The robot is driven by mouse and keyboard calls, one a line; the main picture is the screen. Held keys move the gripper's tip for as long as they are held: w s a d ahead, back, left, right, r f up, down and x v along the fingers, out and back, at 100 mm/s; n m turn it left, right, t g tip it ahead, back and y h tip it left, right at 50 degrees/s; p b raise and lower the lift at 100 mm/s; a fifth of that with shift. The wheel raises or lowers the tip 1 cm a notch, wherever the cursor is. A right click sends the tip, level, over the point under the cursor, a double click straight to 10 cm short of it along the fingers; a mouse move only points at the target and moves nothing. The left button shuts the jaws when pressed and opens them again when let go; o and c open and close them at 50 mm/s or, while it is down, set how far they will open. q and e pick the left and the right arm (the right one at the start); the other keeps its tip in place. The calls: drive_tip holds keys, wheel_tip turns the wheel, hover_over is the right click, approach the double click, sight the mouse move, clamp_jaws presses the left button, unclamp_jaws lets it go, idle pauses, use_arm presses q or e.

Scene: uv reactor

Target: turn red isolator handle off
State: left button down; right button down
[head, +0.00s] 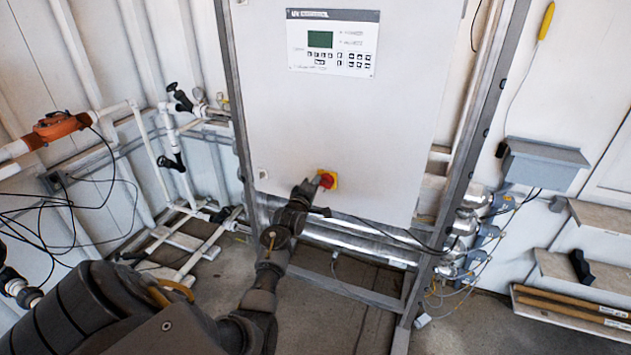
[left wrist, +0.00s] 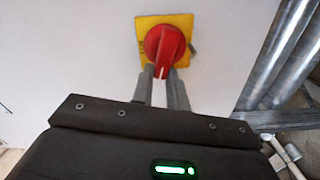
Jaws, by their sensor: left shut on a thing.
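The red isolator handle (head: 327,180) sits on a yellow square plate (head: 334,177) low on the front of the white control cabinet (head: 345,125). In the left wrist view the red handle (left wrist: 164,50) shows on its yellow plate (left wrist: 148,21), with its grip bar pointing down toward my gripper. My left gripper (head: 316,182) reaches the handle from the lower left. In the left wrist view its two fingers (left wrist: 164,78) lie on either side of the bar's lower end, shut on it. My right gripper is not in view.
The cabinet stands in a grey metal frame (head: 487,130). White pipes and valves (head: 175,130) with loose black cables stand at the left. Steel tubes (head: 350,240) run below the cabinet. A grey box (head: 543,163) and shelves (head: 590,265) are at the right.

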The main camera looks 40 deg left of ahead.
use_arm(q)
drive_tip(key=shift+f+n+p, duration=0.15)
drive_tip(key=shift+n+p, duration=0.05)
drive_tip(key=shift+n, duration=0.55)
drive_tip(key=shift+f+n+p, duration=0.15)
drive_tip(key=shift+n, duration=0.6)
drive_tip(key=c, duration=1.4)
unclamp_jaws()
drive_tip(key=shift+a+f, duration=0.1)
drive_tip(key=shift+s, duration=0.15)
drive_tip(key=b+v, duration=0.2)
drive_tip(key=v, duration=0.8)
drive_tip(key=shift+s, duration=0.25)
